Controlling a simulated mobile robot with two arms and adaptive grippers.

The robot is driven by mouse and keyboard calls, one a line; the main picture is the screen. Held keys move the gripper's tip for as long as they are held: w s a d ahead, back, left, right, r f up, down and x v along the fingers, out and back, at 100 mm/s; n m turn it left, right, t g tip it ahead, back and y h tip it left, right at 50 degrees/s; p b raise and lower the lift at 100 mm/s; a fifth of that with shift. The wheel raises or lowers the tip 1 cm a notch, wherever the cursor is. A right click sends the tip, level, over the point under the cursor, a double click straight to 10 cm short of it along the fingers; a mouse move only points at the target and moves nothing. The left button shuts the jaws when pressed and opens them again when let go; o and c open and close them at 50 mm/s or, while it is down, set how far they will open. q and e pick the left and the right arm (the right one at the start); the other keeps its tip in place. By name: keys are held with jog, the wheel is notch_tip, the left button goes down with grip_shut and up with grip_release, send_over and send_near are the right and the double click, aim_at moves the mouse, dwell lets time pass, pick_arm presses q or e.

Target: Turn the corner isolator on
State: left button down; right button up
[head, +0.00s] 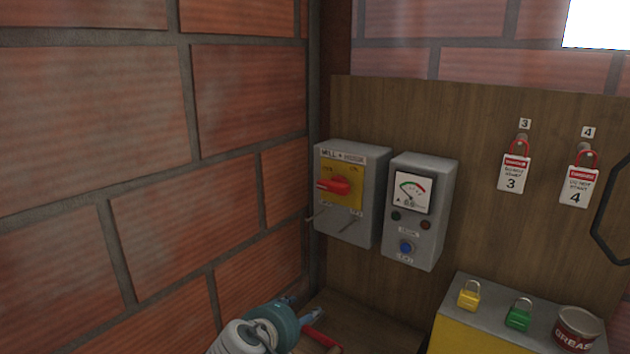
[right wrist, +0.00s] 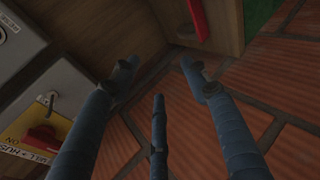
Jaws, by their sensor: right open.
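The corner isolator (head: 368,209) is a grey box on the wooden board beside the brick corner, with a yellow plate and a red rotary handle (head: 339,186). The handle lies roughly level across the plate; which mark it points to is too small to read surely. In the right wrist view the red handle (right wrist: 42,139) shows at the lower left, partly behind a finger. My right gripper (head: 304,310) is below the isolator, apart from it. Its blue fingers are spread and empty in the right wrist view (right wrist: 160,80). My left gripper is not in view.
A grey meter box (head: 424,225) with a blue button is close right of the isolator. A brick wall (head: 250,200) is close on the left. A red bar (head: 319,336) lies low near my gripper. A yellow-fronted box (head: 490,322) bears padlocks and a grease tin (head: 579,329).

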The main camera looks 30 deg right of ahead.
notch_tip(320, 180, up, 7)
jog(key=w+d+h, duration=0.1)
jog(key=w+h, duration=0.1)
jog(key=w, duration=0.1)
jog(key=m+h, duration=0.2)
jog(key=h, duration=0.3)
send_near(331, 188)
jog(key=p+x, duration=0.5)
jog(key=x, duration=0.3)
jog(key=shift+d+r, duration=0.2)
jog(key=shift+d, duration=0.05)
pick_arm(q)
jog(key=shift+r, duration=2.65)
pick_arm(e)
jog(key=shift+w+d+f, duration=0.1)
jog(key=shift+w+d, duration=0.15)
jog(key=shift+d, duration=0.15)
jog(key=c, duration=1.2)
jog(key=shift+f, duration=0.1)
grip_shut()
